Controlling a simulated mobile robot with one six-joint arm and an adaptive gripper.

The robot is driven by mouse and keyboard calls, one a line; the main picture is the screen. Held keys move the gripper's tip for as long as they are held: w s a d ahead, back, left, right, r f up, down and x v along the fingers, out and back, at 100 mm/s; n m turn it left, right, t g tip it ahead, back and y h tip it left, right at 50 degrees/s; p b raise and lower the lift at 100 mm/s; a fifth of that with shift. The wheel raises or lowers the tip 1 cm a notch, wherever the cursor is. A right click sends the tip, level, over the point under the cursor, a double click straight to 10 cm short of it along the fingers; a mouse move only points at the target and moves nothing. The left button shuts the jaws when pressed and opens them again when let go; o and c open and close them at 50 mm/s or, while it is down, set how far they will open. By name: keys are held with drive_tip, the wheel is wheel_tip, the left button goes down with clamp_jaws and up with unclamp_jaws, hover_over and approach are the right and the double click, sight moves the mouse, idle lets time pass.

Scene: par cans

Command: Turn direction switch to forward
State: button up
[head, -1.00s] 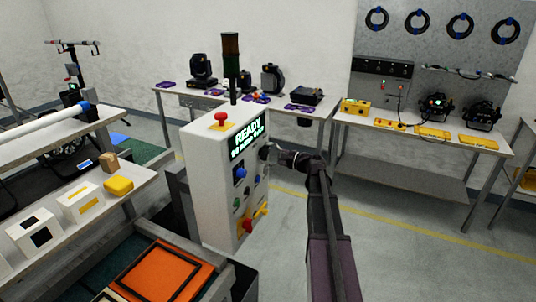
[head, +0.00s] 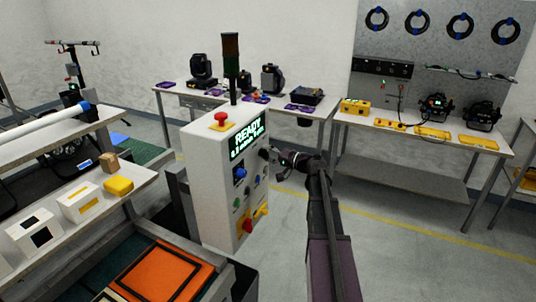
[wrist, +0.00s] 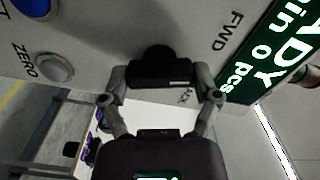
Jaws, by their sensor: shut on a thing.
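The direction switch is a black knob (wrist: 158,52) on the light face of the control cabinet (head: 212,190). In the wrist view it sits between my fingers, with the label FWD (wrist: 228,32) to its right and a partly hidden label below it, at the right finger. My gripper (wrist: 162,84) is shut on the knob, one finger on each side. In the head view my gripper (head: 274,160) is at the upper right edge of the cabinet's face and hides most of the knob. The lit display (head: 247,136) reads READY.
A blue button (wrist: 35,6) and a pale button (wrist: 55,67) marked ZERO are left of the knob in the wrist view. A red emergency button (head: 221,118) is on the cabinet's top. Benches stand behind; the floor (head: 400,225) at the right is clear.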

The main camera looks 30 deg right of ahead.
drive_tip(key=n, duration=0.4)
idle(0.6)
drive_tip(key=o, duration=1)
drive_tip(key=shift+c, duration=0.2)
drive_tip(key=v, duration=1.2)
